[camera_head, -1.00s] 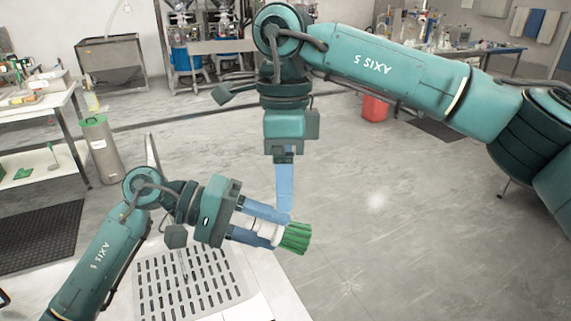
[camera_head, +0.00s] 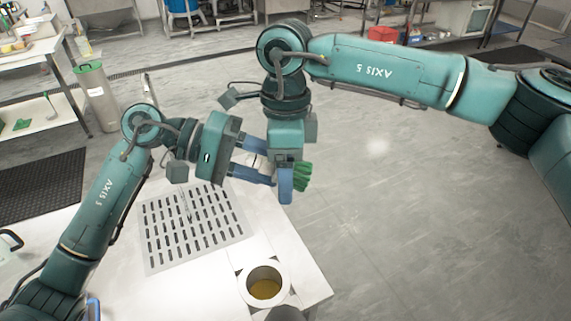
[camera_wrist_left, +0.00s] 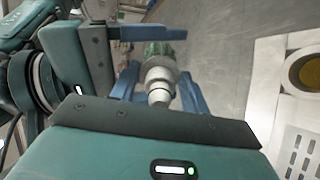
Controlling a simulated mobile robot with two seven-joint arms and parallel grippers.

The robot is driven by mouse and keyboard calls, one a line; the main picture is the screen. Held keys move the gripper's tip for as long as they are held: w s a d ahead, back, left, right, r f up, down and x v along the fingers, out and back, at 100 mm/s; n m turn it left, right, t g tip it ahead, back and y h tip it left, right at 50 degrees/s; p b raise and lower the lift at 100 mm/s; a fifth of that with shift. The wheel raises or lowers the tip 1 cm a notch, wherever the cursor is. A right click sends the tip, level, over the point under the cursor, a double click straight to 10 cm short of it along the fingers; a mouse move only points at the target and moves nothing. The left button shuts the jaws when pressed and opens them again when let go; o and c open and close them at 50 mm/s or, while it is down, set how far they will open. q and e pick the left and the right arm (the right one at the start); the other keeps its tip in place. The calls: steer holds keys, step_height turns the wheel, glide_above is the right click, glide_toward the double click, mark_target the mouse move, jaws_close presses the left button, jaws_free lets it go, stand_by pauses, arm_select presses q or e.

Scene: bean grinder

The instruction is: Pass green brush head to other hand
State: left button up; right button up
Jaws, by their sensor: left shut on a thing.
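The green brush head (camera_head: 302,176) has green bristles and a pale stem. In the left wrist view the brush head (camera_wrist_left: 160,75) lies between the blue fingers of my left gripper (camera_wrist_left: 160,95), bristles pointing away. In the head view my left gripper (camera_head: 268,168) is shut on it and holds it sideways above the floor. My right gripper (camera_head: 286,188) points down, right at the brush head, and partly covers it. In the left wrist view a blue finger of my right gripper crosses by the bristles. Whether it touches them, and how wide its jaws are, I cannot tell.
A white table (camera_head: 312,275) below carries a slotted grey plate (camera_head: 150,235) and a round white container (camera_head: 246,283) with yellowish-brown content. A grey bin (camera_head: 98,100) with a green lid stands at the left. The floor to the right is clear.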

steer(key=c, duration=0.9)
arm_select(q)
steer(key=o, duration=1)
arm_select(e)
steer(key=shift+c, duration=0.6)
arm_select(q)
steer(key=shift+o, duration=0.2)
steer(key=shift+r, duration=0.1)
steer(key=shift+d+r, duration=0.15)
arm_select(e)
steer(key=shift+f, duration=0.1)
